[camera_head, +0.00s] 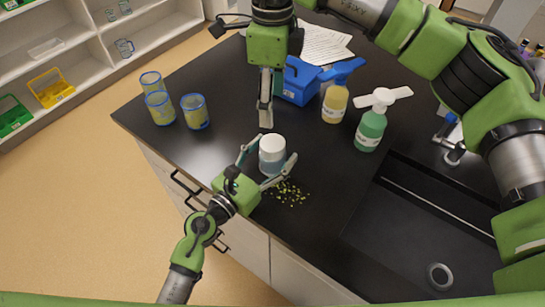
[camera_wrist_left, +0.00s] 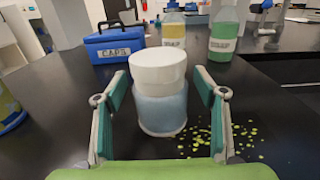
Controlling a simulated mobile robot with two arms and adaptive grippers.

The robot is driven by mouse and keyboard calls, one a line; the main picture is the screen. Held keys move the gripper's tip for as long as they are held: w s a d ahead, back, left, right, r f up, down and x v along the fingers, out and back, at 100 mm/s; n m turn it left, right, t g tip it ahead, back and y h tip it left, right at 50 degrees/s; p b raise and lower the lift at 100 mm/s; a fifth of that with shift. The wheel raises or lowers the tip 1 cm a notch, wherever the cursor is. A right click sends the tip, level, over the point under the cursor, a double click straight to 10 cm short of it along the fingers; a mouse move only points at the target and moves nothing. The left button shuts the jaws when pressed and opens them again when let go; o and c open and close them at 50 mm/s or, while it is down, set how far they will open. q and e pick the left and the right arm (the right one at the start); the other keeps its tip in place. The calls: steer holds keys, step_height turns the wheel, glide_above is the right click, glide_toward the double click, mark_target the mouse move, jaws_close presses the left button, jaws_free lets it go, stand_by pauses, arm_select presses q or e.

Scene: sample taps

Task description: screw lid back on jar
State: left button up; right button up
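The jar (camera_wrist_left: 162,112), with a bluish translucent body, stands upright on the black bench; its body also shows in the head view (camera_head: 270,166). The white lid (camera_head: 272,143) sits on top of it, roughly level, and shows in the left wrist view (camera_wrist_left: 158,68). How tightly it is seated I cannot tell. My left gripper (camera_head: 268,162) is open, one finger on each side of the jar, with gaps visible in the wrist view. My right gripper (camera_head: 265,113) points down just behind the lid in the head view, apart from it; its fingers overlap edge-on.
Yellow-green pellets (camera_head: 290,193) lie scattered right of the jar. A blue box (camera_head: 299,80), a yellow bottle (camera_head: 335,103) and a green bottle (camera_head: 370,128) stand behind. Several blue-rimmed cups (camera_head: 195,112) stand at the left. A dark sink (camera_head: 420,225) is at the right.

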stand_by(0.3)
arm_select(q)
steer(key=v, duration=1.2)
steer(key=shift+r, duration=0.1)
